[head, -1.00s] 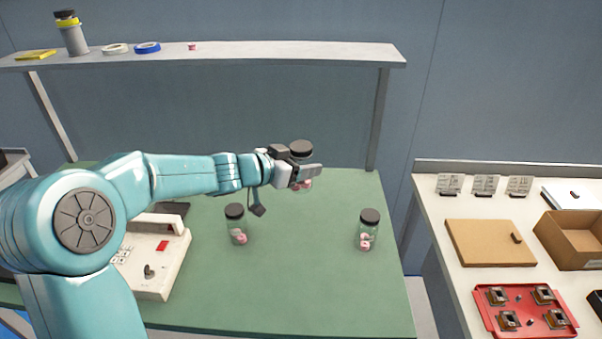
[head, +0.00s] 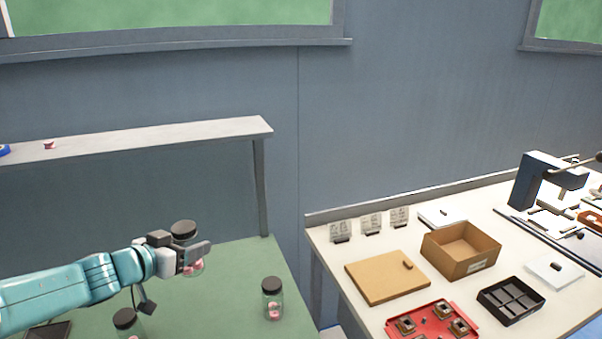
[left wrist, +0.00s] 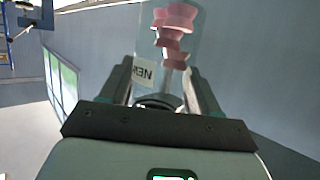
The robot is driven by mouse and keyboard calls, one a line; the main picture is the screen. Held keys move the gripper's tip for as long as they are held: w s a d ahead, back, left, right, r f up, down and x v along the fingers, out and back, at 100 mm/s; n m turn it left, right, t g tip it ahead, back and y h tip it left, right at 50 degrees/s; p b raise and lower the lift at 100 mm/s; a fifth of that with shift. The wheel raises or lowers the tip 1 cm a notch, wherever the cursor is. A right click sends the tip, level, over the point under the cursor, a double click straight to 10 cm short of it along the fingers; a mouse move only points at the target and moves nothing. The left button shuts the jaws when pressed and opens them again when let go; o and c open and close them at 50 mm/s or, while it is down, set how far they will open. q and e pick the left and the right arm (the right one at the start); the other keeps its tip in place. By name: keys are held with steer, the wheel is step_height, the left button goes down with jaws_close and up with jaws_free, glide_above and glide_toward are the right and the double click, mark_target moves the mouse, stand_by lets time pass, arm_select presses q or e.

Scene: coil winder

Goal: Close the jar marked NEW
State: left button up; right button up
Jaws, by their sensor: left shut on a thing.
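A clear jar with pink pieces inside (head: 196,267) and a dark lid (head: 184,229) at its top is in my left gripper (head: 194,256), above or at the back of the green bench. In the left wrist view the clear jar (left wrist: 196,28) stands between the two fingers (left wrist: 165,88), with a stack of pink spools inside. Its white label (left wrist: 143,73) reads NEW, upside down. The fingers are shut on this jar. I cannot tell whether the lid is fully seated. My right gripper is not in view.
Other dark-lidded jars stand on the green bench, one at right (head: 272,302) and one cut off by the lower edge (head: 125,320). A shelf (head: 150,138) runs behind. The white table (head: 322,238) at right holds an open cardboard box (head: 461,266), a red tray (head: 396,335) and a black divided tray (head: 510,318).

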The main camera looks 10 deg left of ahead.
arm_select(q)
steer(key=shift+w+d+r, duration=0.1)
steer(key=shift+d, duration=0.2)
steer(key=d+f+m+h, duration=0.1)
steer(key=d+f, duration=0.3)
steer(key=d, duration=0.6)
steer(key=d+f+m+h, duration=0.1)
steer(key=d+f, duration=0.4)
steer(key=d, duration=0.6)
steer(key=s+a+f+n+y, duration=0.3)
steer(key=a+f+n+y, duration=0.1)
steer(key=a+f+y, duration=0.1)
steer(key=shift+s+a+f+n, duration=0.3)
steer(key=shift+a+f, duration=0.1)
steer(key=shift+f, duration=0.2)
steer(key=shift+d, duration=0.1)
